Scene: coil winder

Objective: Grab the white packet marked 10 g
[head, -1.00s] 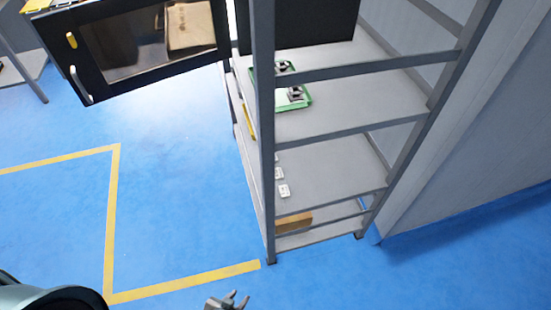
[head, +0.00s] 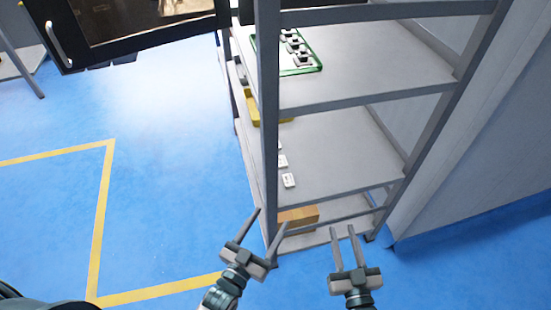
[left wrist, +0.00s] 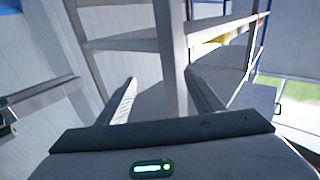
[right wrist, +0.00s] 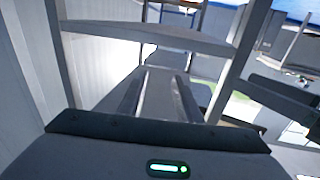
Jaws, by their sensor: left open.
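Small white packets lie in a row on the middle shelf in the head view; the nearest packet (head: 288,180) and another packet (head: 281,161) behind it show best. Any 10 g marking is too small to read. My left gripper (head: 270,219) is open and empty, in front of the shelf's front post, lower in the picture than the packets. My right gripper (head: 343,230) is open and empty, to the right of it, near the bottom shelf. Both grippers' fingers also show in the wrist views, apart with nothing between them. I cannot make out the packets in either wrist view.
The grey rack's post (head: 267,120) stands close to my left gripper. A green-rimmed tray (head: 300,70) with several parts is on the shelf above. A yellow bin (head: 253,110) and a brown box (head: 298,218) are also on the rack. Blue floor is clear at the left.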

